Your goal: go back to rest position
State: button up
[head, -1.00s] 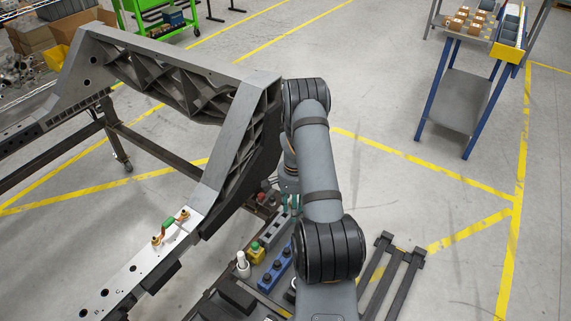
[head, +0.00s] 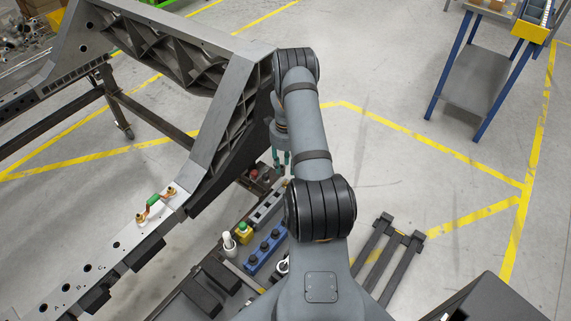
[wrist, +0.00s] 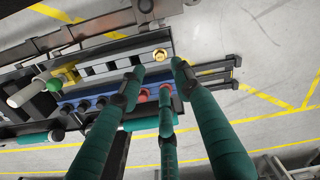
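My gripper (wrist: 158,78) shows in the wrist view with teal fingers spread apart and nothing between them. In the head view my gripper (head: 281,160) is partly hidden behind my arm and hangs beside the chassis frame. The large grey chassis frame (head: 230,105) stands to the left of my arm. On its light plate lies a copper-coloured part with a green middle (head: 153,200). In the wrist view, a grey slotted holder (wrist: 110,66) with a brass-coloured round piece lies beyond the fingertips.
A tool tray below my arm holds a white bottle (head: 229,244), a yellow box with a green button (head: 243,231) and a blue block with dark knobs (head: 266,250). A dark rack (head: 388,258) is at right. A blue-legged cart (head: 480,75) stands far right, with clear floor between.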

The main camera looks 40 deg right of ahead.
jog(key=shift+f+b, duration=1.5)
jog(key=shift+f, duration=1.2)
jog(key=shift+f+b, duration=0.2)
jog(key=shift+b, duration=0.2)
jog(key=shift+f+b, duration=1.6)
jog(key=shift+f, duration=0.05)
jog(key=shift+r, duration=0.25)
jog(key=shift+c, duration=1.3)
grip_shut()
jog(key=shift+r, duration=0.1)
